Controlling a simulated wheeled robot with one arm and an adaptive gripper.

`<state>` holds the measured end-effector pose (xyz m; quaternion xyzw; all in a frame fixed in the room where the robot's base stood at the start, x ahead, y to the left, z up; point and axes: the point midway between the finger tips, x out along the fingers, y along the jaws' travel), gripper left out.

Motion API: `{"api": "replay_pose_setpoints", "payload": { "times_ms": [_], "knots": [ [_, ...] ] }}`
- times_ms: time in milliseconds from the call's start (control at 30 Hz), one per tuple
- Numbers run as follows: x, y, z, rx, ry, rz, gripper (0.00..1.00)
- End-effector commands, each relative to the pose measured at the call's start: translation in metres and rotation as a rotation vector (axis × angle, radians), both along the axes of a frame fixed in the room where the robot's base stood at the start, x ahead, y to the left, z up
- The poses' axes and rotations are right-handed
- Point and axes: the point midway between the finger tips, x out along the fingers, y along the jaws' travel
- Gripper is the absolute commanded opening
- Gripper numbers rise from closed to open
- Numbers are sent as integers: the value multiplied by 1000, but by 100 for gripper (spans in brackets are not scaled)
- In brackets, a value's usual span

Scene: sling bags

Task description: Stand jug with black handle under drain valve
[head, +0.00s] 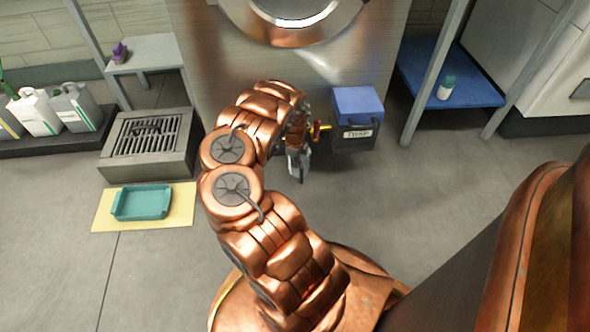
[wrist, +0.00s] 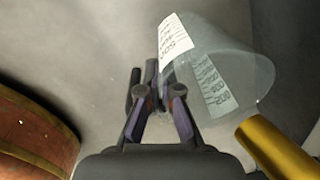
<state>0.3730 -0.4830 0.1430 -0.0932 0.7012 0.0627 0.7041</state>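The clear jug (wrist: 222,75) with a white label and a printed scale fills the upper middle of the wrist view. Its dark handle (wrist: 151,74) lies between the fingers of my gripper (wrist: 160,92), which look closed on it. In the head view my gripper (head: 298,163) hangs low beside the TRAP box, and the arm hides much of it and the jug. The brass drain valve (head: 319,129) sticks out from the left of the box. A brass part (wrist: 275,149) is close to the jug's rim in the wrist view; whether they touch is unclear.
The TRAP box (head: 353,138) with blue top stands before the steel machine (head: 207,62). At left are a floor grate (head: 120,163), a teal tray (head: 143,203) on a yellow mat (head: 103,214), and white canisters (head: 35,113). A blue shelf (head: 478,91) holds a bottle (head: 446,90).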

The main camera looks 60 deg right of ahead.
Motion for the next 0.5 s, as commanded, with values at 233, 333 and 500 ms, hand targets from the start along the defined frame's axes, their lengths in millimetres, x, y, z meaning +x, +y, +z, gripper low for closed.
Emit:
{"api": "replay_pose_setpoints", "payload": {
  "times_ms": [233, 333, 500],
  "knots": [
    [3, -4, -22, 0, 0, 1, 0],
    [3, -4, -33, -2, -1, 1, 0],
    [3, -4, -35, -3, -2, 1, 0]
  ]
}}
